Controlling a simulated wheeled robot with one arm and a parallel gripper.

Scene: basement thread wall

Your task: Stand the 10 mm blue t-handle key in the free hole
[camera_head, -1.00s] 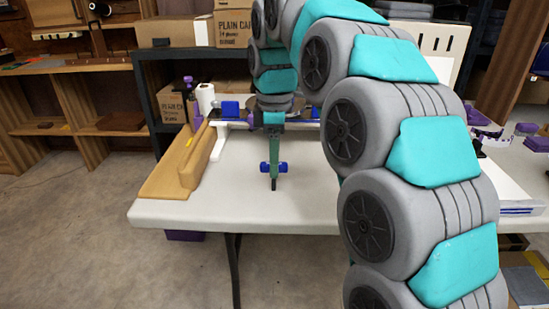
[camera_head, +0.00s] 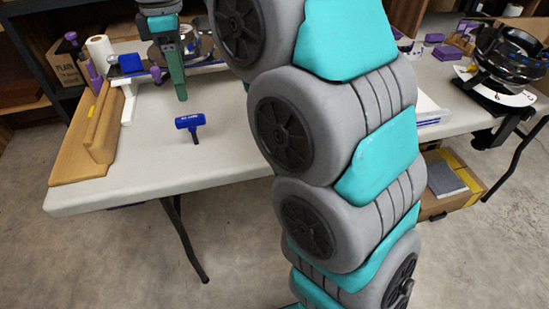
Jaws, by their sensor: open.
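A blue t-handle key (camera_head: 190,121) stands roughly upright over the white table top, handle on top, with a short dark shaft below. White lettering on the handle is too small to read. I cannot tell whether its lower end is in a hole or only meets the table. My gripper (camera_head: 182,97) is open, fingers pointing down, behind and above the key and apart from it. Its fingers are seen nearly edge-on. Another blue handle (camera_head: 131,63) shows at the white rack (camera_head: 130,100) left of my gripper. No free hole can be made out.
A wooden block (camera_head: 101,122) and board lie along the table's left edge. A paper roll (camera_head: 99,50) and purple-topped items stand at the back left. A shiny round pan (camera_head: 200,46) is behind my gripper. The white table (camera_head: 130,175) is clear around the key.

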